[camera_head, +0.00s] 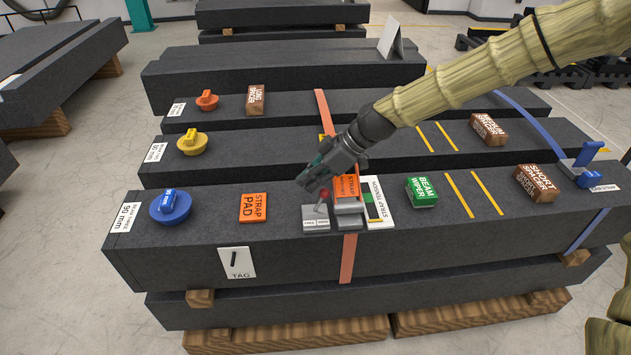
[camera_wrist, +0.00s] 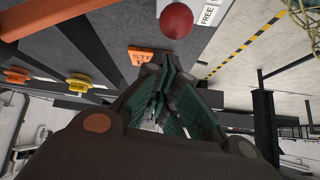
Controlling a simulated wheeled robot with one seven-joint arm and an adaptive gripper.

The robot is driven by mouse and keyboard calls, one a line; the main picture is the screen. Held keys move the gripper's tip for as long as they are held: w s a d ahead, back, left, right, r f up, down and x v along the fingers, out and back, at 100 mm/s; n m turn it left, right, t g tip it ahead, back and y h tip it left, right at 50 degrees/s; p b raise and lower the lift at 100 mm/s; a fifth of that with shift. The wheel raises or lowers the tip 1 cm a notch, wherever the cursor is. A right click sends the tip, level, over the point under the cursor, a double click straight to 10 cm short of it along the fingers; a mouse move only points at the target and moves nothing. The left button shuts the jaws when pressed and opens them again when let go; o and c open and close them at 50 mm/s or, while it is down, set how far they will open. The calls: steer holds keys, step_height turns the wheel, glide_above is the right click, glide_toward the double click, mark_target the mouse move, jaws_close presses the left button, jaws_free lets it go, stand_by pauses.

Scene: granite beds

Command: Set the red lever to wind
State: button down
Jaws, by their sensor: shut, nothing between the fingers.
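The red lever (camera_head: 324,194) has a round red knob on a short stem, rising from a grey box (camera_head: 315,224) on the front granite beam. The box has small white labels on its front, too small to read surely here. In the wrist view the red knob (camera_wrist: 176,20) is large at the top edge, beside a white label reading FREE (camera_wrist: 209,14). My gripper (camera_head: 308,182) is shut and empty, just above and left of the knob. In the wrist view its fingers (camera_wrist: 155,100) point away below the knob, with a gap in the picture. Contact cannot be told.
A grey and orange ratchet block (camera_head: 347,222) on an orange strap (camera_head: 347,262) stands right of the lever. An orange strap pad (camera_head: 253,207), a blue knob (camera_head: 171,206) and a green beam wiper (camera_head: 422,191) lie on the same beam. The beam between pad and lever is clear.

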steer(key=shift+r+p, duration=0.5)
steer(key=shift+r, duration=0.3)
steer(key=a+r+p, duration=0.1)
steer(key=a+r, duration=0.1)
steer(key=a, duration=0.1)
steer(key=d+f+v, duration=0.1)
steer(key=v, duration=0.8)
steer(key=shift+w+d+r, duration=0.2)
steer(key=shift+w+d, duration=0.15)
steer(key=shift+d, duration=0.1)
